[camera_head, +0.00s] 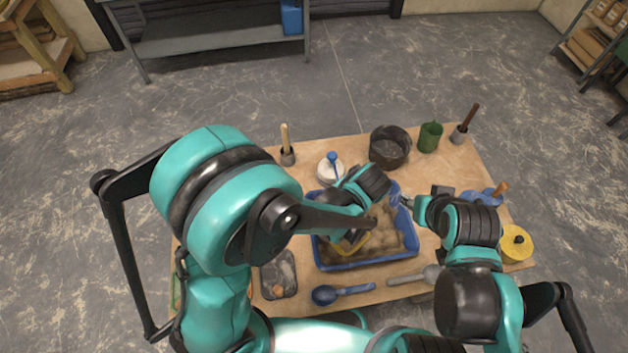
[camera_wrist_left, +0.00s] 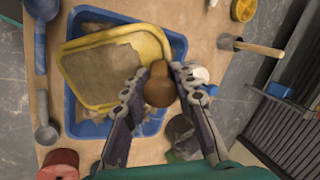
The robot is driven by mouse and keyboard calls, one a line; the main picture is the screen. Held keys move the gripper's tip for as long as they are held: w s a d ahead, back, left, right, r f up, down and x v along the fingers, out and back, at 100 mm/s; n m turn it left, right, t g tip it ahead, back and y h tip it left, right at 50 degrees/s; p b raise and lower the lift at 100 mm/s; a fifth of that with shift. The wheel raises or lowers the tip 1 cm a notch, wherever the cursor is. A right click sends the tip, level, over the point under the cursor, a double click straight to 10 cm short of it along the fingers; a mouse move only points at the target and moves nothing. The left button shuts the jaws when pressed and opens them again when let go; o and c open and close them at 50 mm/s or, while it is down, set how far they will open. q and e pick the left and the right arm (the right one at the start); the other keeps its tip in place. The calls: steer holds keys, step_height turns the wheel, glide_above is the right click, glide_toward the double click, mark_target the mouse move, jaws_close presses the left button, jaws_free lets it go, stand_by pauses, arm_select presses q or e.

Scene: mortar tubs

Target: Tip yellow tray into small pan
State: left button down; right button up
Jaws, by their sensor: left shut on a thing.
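The yellow tray (camera_wrist_left: 110,65) holds a sandy load and is above the blue tub (camera_wrist_left: 70,118) in the left wrist view. My left gripper (camera_wrist_left: 155,82) is shut on its brown handle.
A black bucket (camera_head: 389,147) and a green cup (camera_head: 430,137) stand at the back. A blue ladle (camera_head: 340,293) and a grey scoop (camera_head: 412,276) lie in front of the tub. A white pot (camera_head: 331,168) stands behind it. A yellow can (camera_head: 516,244) is at right.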

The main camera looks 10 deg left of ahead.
arm_select(q)
steer(key=shift+s+r+g+h+p, duration=0.15)
steer(key=shift+r+g+h+p, duration=0.15)
steer(key=shift+p, duration=0.1)
steer(key=shift+g+h+p, duration=0.3)
steer(key=shift+p, duration=0.05)
steer(key=shift+g+h+p, duration=0.5)
steer(key=shift+h, duration=0.1)
steer(key=shift+w+a+g+h, duration=0.1)
steer(key=shift+w+g+h, duration=0.15)
steer(key=shift+g+h, duration=0.25)
steer(key=shift+s, duration=0.1)
